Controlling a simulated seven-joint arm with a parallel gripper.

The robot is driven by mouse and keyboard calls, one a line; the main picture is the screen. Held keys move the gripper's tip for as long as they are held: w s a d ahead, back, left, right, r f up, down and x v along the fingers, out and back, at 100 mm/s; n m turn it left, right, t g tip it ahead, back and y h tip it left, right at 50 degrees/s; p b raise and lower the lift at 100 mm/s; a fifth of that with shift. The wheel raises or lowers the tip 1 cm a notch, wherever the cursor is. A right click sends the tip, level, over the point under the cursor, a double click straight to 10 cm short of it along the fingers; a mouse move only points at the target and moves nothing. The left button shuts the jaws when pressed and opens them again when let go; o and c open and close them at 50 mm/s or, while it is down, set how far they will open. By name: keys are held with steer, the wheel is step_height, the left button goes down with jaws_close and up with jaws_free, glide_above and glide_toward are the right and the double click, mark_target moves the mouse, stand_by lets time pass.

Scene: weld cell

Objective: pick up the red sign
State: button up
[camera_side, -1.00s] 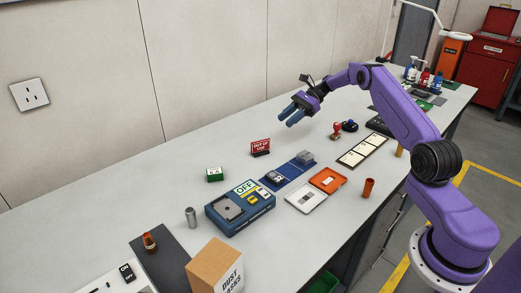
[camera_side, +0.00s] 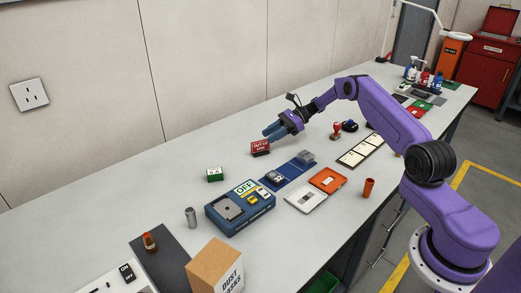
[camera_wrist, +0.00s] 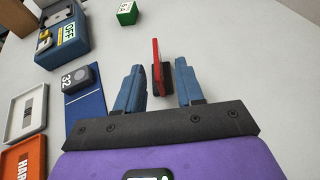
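The red sign (camera_side: 260,147) with white lettering stands upright on a dark base on the bench in the side view. In the wrist view the red sign (camera_wrist: 156,66) shows edge-on, between the lines of my two blue fingers and just past their tips. My gripper (camera_side: 270,133) is open, with its fingers reaching toward the sign from the right. In the wrist view my gripper (camera_wrist: 157,72) has a wide gap between its fingers and holds nothing.
A green block (camera_side: 215,174) and a blue OFF box (camera_side: 240,207) stand nearer the camera. The bench behind the sign is clear.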

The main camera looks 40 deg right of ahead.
mark_target(260, 152)
steer(key=shift+s+x, duration=0.15)
steer(key=shift+x, duration=1.3)
steer(key=shift+s+x, duration=0.1)
steer(key=shift+x, duration=1.35)
steer(key=shift+f, duration=0.15)
jaws_close()
